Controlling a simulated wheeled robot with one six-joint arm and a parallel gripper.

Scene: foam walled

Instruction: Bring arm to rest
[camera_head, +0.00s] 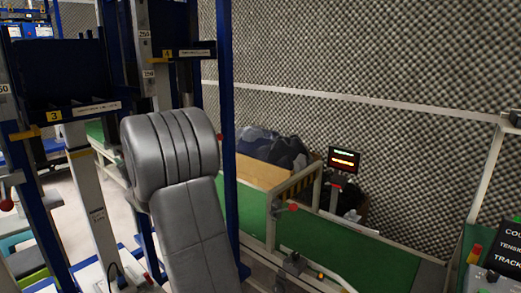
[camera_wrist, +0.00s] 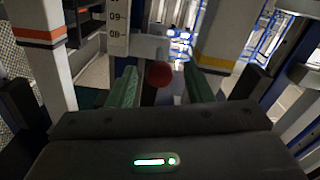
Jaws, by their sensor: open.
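My gripper (camera_wrist: 160,88) shows in the wrist view with two green fingers standing apart, open and with nothing held between them. A red ball knob (camera_wrist: 159,74) shows in the gap between the fingers, beyond them; how far off it is I cannot tell. In the head view, my grey arm rises in front of blue and white posts and bends over at the top. My gripper is hidden in that view.
White posts with an orange band (camera_wrist: 43,34) and a yellow band (camera_wrist: 213,62) stand close on both sides of my gripper. In the head view, a green conveyor (camera_head: 345,245), a lit display (camera_head: 344,160) and a control panel (camera_head: 500,250) lie to the right.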

